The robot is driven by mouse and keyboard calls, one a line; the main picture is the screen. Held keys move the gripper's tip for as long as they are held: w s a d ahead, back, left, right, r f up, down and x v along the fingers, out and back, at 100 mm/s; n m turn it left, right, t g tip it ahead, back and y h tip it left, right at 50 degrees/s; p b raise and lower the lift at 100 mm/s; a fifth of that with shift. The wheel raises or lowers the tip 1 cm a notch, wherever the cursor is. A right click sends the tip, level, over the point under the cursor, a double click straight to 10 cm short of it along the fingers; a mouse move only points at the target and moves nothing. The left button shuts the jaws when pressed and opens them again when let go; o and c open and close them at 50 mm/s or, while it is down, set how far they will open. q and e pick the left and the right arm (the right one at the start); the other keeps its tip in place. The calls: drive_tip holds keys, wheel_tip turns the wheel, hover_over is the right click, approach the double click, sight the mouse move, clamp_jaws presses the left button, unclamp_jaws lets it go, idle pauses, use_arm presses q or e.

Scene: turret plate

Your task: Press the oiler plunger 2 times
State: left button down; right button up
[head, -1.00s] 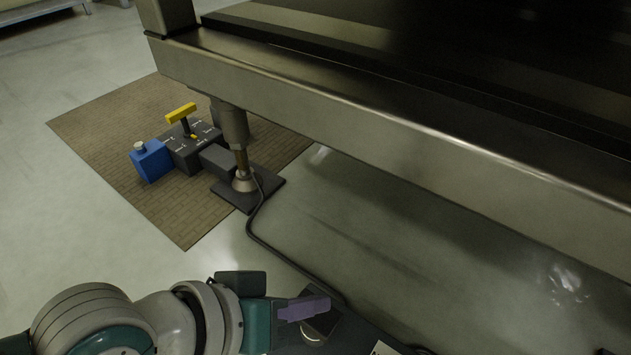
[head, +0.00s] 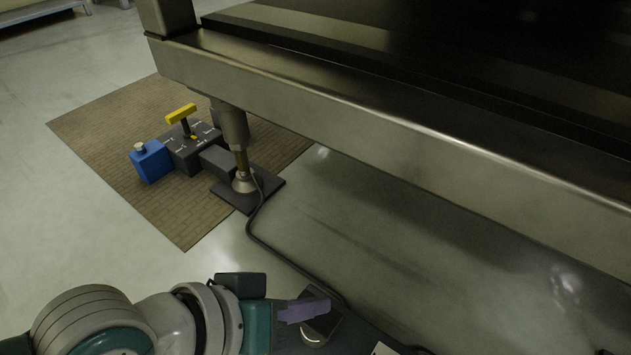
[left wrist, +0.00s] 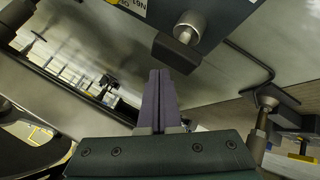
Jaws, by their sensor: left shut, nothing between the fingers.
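My left gripper (head: 304,311) has shut purple fingers, also seen in the left wrist view (left wrist: 159,75). It is low in the head view, over a dark block (head: 322,325) with a bright rim below the fingers. In the left wrist view, a metal stem with a dark rectangular pad (left wrist: 177,52) sticks out of a dark box (left wrist: 225,12) just beyond the fingertips. It looks like the oiler plunger, but I cannot tell for certain. The pad is very near the tips; contact cannot be told. My right gripper is not in view.
A large metal table frame (head: 400,130) crosses the head view. Its leg (head: 233,125) stands on a dark foot plate (head: 262,192). On a brown mat (head: 185,220) are a blue canister (head: 150,166) and a dark box with a yellow T-handle (head: 181,113). A black cable (head: 262,244) runs along the floor.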

use_arm(q)
drive_tip(key=shift+f, duration=0.4)
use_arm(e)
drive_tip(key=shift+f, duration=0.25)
use_arm(q)
drive_tip(key=shift+f+b, duration=1.15)
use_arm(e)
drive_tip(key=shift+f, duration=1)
use_arm(q)
drive_tip(key=shift+r, duration=0.15)
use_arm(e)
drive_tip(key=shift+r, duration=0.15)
use_arm(q)
drive_tip(key=shift+r+p, duration=1.45)
drive_tip(key=shift+p, duration=0.15)
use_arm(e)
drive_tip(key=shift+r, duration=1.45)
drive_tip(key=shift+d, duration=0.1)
use_arm(q)
wheel_tip(320, 180, up, 5)
drive_tip(key=p, duration=0.5)
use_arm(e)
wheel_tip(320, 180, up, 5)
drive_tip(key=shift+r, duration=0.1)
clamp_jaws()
